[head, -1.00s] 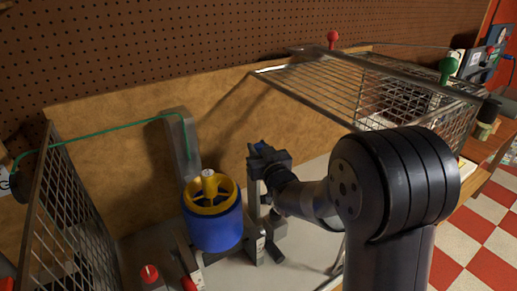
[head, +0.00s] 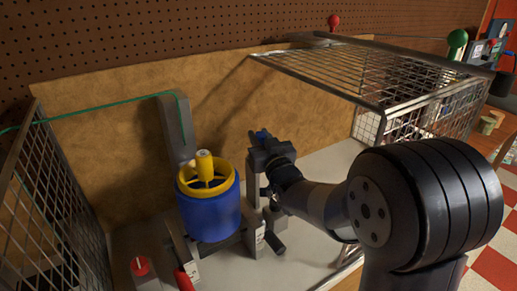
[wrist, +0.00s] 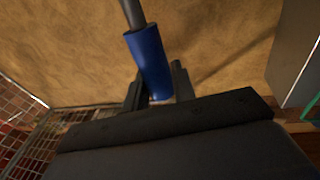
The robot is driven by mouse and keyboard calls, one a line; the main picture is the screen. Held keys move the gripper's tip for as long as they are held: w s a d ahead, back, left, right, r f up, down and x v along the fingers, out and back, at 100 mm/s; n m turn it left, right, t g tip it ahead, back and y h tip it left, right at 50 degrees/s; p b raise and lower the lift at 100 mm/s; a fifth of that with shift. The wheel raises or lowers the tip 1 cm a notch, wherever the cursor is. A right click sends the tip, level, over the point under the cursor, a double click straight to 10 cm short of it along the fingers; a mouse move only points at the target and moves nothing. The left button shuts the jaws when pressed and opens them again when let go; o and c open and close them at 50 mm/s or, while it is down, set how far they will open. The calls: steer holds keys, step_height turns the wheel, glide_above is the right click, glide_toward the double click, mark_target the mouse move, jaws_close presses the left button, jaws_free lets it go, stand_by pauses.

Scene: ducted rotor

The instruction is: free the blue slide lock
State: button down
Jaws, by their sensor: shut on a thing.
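The blue slide lock's grip (wrist: 150,62) fills the gap between my gripper's dark fingers (wrist: 157,88) in the wrist view, with a grey rod running on from its far end. In the head view only a small bit of blue (head: 262,134) shows at my gripper (head: 264,145); the rest is hidden by the jaws. My gripper is shut on this blue grip, above a grey upright post. The ducted rotor, a blue drum (head: 212,215) with a yellow spoked rim and yellow hub (head: 205,165), stands to the left of my gripper, apart from it.
Another mesh panel (head: 50,200) stands at the left. A grey post (head: 176,130) carries a green cord behind the rotor.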

steer(key=s+t+b, duration=0.1)
steer(key=b, duration=0.4)
steer(key=d+f+t+b, duration=0.1)
steer(key=b, duration=0.4)
steer(key=s+d+m+t+b, duration=0.1)
steer(key=t+b, duration=0.1)
steer(key=b, duration=0.3)
steer(key=shift+s+f+y, duration=0.3)
steer(key=shift+s+y, duration=0.05)
steer(key=shift+y, duration=0.05)
steer(key=shift+s+r+b, duration=0.1)
steer(key=shift+b, duration=0.45)
steer(key=c, duration=1.2)
jaws_free()
steer(key=shift+r, duration=0.15)
step_height(320, 180, up, 10)
steer(key=p, duration=0.1)
steer(key=shift+p, duration=0.3)
